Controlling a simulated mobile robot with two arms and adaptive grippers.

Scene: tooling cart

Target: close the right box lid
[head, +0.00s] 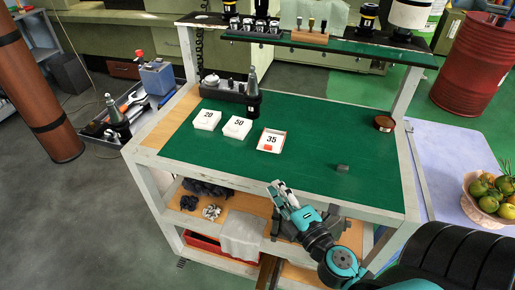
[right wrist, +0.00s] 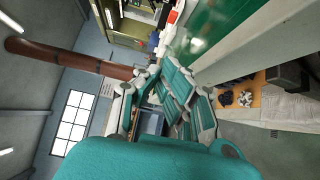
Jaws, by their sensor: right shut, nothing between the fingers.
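The right box (head: 271,141) is white, marked 35, and lies on the green cart top in the head view. Orange-red shows at its near side, so its lid looks not fully down; the lid's exact angle is too small to tell. Two similar white boxes, marked 20 (head: 207,120) and 50 (head: 237,128), lie to its left and look closed. My right gripper (head: 280,192) is shut and empty at the cart's front edge, nearer to me than the right box and apart from it. It also shows in the right wrist view (right wrist: 160,78). My left gripper is not in view.
A small grey cylinder (head: 343,168) lies on the green top (head: 310,180), right of the boxes. A brown round tin (head: 384,124) stands at the right edge. A tool holder (head: 225,90) stands behind the boxes. The top between the right box and the front edge is clear.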

